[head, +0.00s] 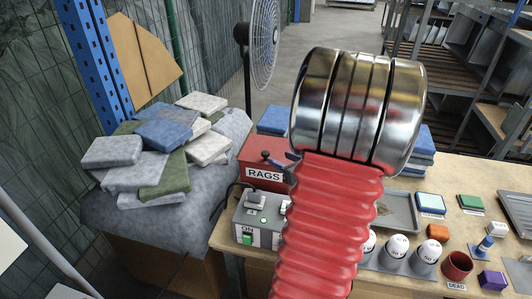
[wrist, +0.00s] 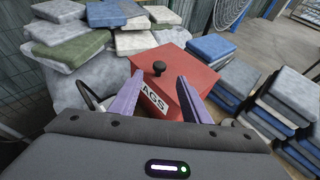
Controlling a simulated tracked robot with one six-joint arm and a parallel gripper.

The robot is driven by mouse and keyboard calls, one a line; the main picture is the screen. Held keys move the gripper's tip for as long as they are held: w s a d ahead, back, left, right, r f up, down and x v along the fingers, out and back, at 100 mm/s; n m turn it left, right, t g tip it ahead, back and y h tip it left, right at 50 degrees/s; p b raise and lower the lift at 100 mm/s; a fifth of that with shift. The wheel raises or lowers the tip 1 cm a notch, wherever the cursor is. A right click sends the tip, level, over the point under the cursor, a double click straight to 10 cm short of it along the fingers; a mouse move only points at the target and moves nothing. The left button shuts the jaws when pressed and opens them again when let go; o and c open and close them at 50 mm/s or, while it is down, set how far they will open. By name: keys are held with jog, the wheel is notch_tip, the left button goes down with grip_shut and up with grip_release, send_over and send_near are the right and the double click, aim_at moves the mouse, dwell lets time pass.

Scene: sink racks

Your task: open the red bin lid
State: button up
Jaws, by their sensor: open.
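The red bin (head: 258,176) with a white RAGS label stands on the bench's left part in the head view, partly hidden by my arm. In the wrist view the red bin (wrist: 190,77) is straight ahead. Its lid looks closed, with a black knob (wrist: 159,67) on top; the knob also shows in the head view (head: 266,155). My gripper (wrist: 160,80) is open and empty, its two purple fingers spread to either side of the knob's line. Their tips appear just short of the knob; contact cannot be told. In the head view my arm hides most of the gripper.
Folded cloths (head: 160,150) are piled on the left; blue and grey stacks (wrist: 250,85) stand right of the bin.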

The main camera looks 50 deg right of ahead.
aim_at(266, 152)
jog(key=x, duration=1.2)
jog(key=shift+c, duration=0.3)
grip_shut()
jog(key=shift+d, duration=0.2)
jog(key=shift+a, duration=0.2)
jog(key=shift+s, duration=0.1)
